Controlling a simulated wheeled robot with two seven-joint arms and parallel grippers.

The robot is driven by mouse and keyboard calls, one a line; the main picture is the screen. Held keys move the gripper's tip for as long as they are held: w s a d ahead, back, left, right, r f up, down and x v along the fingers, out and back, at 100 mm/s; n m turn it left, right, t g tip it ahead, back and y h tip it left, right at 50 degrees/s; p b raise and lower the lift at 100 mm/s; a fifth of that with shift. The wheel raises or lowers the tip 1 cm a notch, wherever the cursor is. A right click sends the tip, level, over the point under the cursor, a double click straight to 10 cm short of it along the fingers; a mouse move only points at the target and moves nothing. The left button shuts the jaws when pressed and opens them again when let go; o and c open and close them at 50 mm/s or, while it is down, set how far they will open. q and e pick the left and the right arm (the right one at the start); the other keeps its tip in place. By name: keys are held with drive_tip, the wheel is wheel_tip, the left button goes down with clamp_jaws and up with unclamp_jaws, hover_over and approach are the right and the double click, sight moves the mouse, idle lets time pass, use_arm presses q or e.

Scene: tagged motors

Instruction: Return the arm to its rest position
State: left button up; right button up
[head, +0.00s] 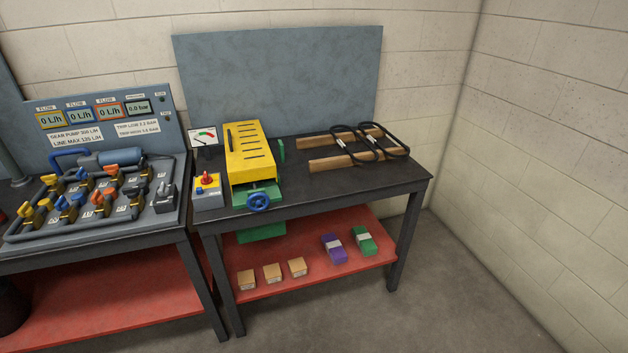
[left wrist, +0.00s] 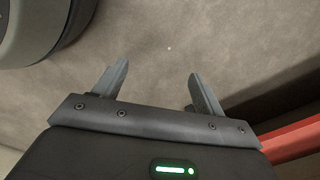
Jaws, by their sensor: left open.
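My left gripper (left wrist: 158,88) shows in the left wrist view with its two grey fingers spread apart and nothing between them. It hangs over bare grey floor. Neither of my arms shows in the head view, and my right gripper is in no view.
A dark workbench (head: 365,183) holds a yellow-covered machine (head: 250,150), a control box (head: 207,191) and black belts on wooden bars (head: 345,160). Its red lower shelf (head: 320,268) bears small boxes. A valve bench (head: 90,200) stands left. A red edge (left wrist: 295,138) lies right of the left gripper.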

use_arm(q)
drive_tip(key=s+d+f+n, duration=0.1)
drive_tip(key=s+f, duration=0.1)
drive_tip(key=s, duration=1)
drive_tip(key=s+d+f+n+b, duration=0.1)
drive_tip(key=s+d+f+n, duration=0.1)
drive_tip(key=s, duration=1)
drive_tip(key=shift+f+t, duration=0.3)
drive_tip(key=shift+f, duration=0.35)
drive_tip(key=shift+d, duration=0.1)
